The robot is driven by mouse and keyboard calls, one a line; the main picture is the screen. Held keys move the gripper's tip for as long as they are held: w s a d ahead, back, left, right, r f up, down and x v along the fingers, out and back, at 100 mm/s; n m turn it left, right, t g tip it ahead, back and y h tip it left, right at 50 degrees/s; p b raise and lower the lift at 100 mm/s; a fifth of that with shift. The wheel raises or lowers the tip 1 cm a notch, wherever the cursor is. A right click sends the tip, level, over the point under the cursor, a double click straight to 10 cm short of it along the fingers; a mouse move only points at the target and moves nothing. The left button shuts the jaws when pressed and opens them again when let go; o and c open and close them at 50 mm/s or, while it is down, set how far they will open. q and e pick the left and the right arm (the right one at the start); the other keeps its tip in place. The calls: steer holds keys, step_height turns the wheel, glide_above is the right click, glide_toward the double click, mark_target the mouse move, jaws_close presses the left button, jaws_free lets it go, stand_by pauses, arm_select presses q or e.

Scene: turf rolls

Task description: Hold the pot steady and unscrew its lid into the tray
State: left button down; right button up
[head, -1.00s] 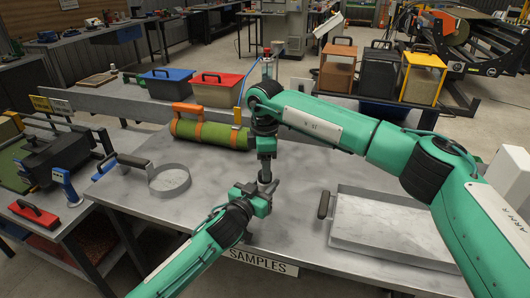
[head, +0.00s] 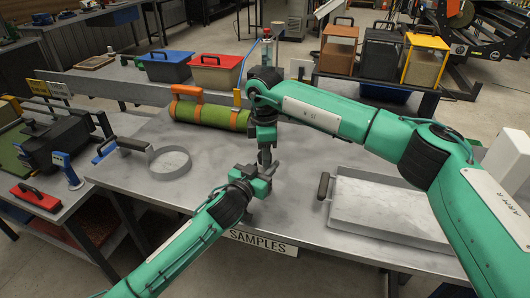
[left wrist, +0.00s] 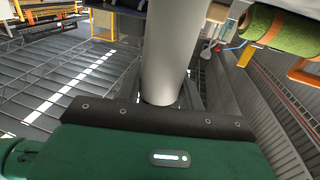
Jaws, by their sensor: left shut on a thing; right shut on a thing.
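My left gripper (head: 264,176) comes in low over the front middle of the grey bench and is shut on the pot. In the left wrist view the pot looks like a smooth pale grey cylinder (left wrist: 165,50) rising in front of the gripper's dark edge. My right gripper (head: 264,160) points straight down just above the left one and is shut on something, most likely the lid. The lid itself is hidden between the grippers in the head view. The tray (head: 385,239) is a shallow grey metal one with a dark handle, to the right on the bench.
A green roll with orange straps (head: 210,114) lies behind the grippers. A grey metal ring with a blue handle (head: 170,162) lies to the left. Blue (head: 165,68) and red-lidded (head: 216,72) boxes stand behind. Bare bench lies between the ring and my grippers.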

steer(key=n, duration=1.3)
steer(key=shift+w, duration=0.1)
steer(key=n, duration=0.3)
steer(key=shift+r, duration=0.1)
steer(key=n, duration=3.1)
steer(key=shift+r+n, duration=0.1)
steer(key=shift+n, duration=0.2)
steer(key=n, duration=0.6)
steer(key=shift+r, duration=0.25)
